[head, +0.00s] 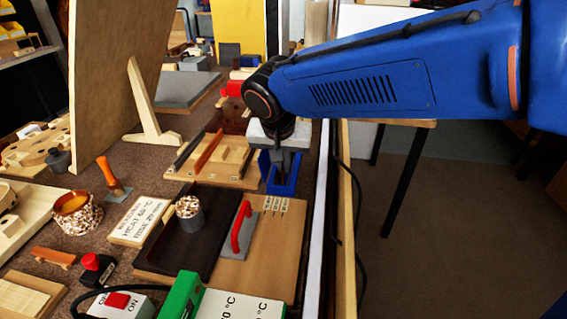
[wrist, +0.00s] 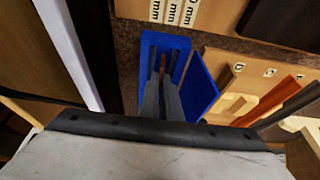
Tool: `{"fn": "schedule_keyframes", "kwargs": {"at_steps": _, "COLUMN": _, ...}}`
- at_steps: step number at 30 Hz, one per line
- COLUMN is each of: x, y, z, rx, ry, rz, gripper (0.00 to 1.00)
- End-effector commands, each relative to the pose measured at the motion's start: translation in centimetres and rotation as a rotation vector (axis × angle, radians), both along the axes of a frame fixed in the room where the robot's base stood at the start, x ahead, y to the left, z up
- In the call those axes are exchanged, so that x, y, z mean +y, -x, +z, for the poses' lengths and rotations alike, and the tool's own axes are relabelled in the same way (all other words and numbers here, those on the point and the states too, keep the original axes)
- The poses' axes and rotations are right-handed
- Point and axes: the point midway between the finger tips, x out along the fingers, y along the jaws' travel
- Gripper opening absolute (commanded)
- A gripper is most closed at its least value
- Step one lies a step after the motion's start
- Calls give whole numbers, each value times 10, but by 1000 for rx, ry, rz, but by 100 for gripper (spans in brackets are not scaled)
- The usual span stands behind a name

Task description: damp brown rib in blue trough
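The blue trough (head: 281,189) stands beyond the tan board, near the bench's right edge. In the wrist view the trough (wrist: 148,44) lies directly under my fingers. My gripper (head: 281,160) points down into it, with its fingertips inside the walls. In the wrist view my gripper (wrist: 164,88) has its dark fingers close together, with a thin brown rib (wrist: 163,63) between them. The rib's lower part is hidden in the trough, and I cannot see any water level.
A wooden rack (head: 235,165) with an orange-brown strip (head: 209,150) and a dark strip (head: 185,151) lies left of the trough. In front are a dark tray (head: 190,245) holding a speckled cup (head: 189,214), and a red-handled tool (head: 240,228).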

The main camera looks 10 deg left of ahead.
Motion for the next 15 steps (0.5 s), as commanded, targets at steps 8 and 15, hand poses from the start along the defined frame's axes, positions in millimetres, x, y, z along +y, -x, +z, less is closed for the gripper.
{"fn": "schedule_keyframes", "kwargs": {"at_steps": 8, "x": 0, "y": 0, "z": 0, "rx": 0, "ry": 0, "rz": 0, "gripper": 26}}
{"fn": "schedule_keyframes", "kwargs": {"at_steps": 15, "x": 0, "y": 7, "z": 17, "rx": -1, "ry": -2, "rz": 1, "gripper": 26}}
